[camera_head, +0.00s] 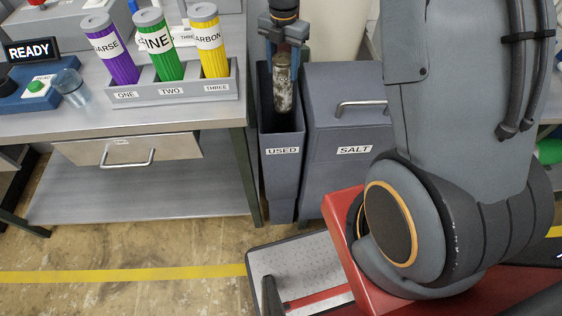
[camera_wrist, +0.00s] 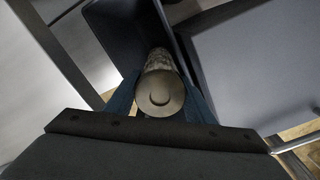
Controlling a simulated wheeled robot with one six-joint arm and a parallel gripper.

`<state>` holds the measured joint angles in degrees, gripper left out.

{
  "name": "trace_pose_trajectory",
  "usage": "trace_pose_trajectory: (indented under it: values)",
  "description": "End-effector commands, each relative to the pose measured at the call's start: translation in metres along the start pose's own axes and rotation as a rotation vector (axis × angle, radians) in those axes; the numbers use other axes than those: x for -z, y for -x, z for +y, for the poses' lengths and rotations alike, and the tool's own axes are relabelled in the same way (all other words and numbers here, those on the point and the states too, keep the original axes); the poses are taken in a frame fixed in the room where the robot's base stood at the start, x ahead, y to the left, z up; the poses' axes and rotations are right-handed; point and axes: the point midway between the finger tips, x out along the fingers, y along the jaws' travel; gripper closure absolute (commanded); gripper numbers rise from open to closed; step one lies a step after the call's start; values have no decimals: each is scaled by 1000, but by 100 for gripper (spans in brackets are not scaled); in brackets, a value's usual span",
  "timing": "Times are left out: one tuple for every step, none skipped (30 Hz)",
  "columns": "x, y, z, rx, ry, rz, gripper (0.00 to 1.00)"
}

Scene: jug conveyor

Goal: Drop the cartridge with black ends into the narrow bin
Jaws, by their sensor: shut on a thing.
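A soiled, mottled grey-brown cartridge (camera_head: 283,95) hangs upright in my gripper (camera_head: 284,45) at the narrow bin's mouth. The gripper is shut on its upper part, and the cartridge's lower end is within the opening. In the wrist view, the cartridge (camera_wrist: 159,95) shows a round grey-brown end cap between the fingers (camera_wrist: 160,100); I cannot make out black ends. The narrow grey bin (camera_head: 282,175), labelled USED, stands between the bench and the wider bin. Its dark inside (camera_wrist: 125,30) shows around the cartridge in the wrist view.
The wider SALT bin (camera_head: 345,180) with a handled lid stands close on the right. On the left, the bench (camera_head: 130,120) holds a rack (camera_head: 175,90) with purple, green and yellow cartridges, a glass (camera_head: 71,88) and a READY display (camera_head: 29,50).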

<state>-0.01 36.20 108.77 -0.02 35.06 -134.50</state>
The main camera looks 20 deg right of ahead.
Motion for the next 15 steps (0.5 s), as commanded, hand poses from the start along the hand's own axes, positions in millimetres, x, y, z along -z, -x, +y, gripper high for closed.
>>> trace_pose_trajectory:
  values:
    - [0,-7,0,0,0,0,88]
    - [0,-8,0,0,0,0,88]
    - [0,-10,0,0,0,0,88]
    - [0,-11,0,0,0,0,88]
    - [0,-11,0,0,0,0,88]
    - [0,-11,0,0,0,0,88]
    - [0,-11,0,-1,0,0,88]
    - [0,-11,0,-1,0,-1,88]
    - [0,-11,0,-1,0,-1,88]
    - [0,-11,0,-1,0,-1,88]
    - [0,-10,0,-1,0,-1,88]
    - [0,-10,0,-1,0,-1,88]
    - [0,-10,0,-1,0,-1,46]
    - [0,-10,0,-1,0,-1,41]
    - [0,-10,0,-1,0,-1,34]
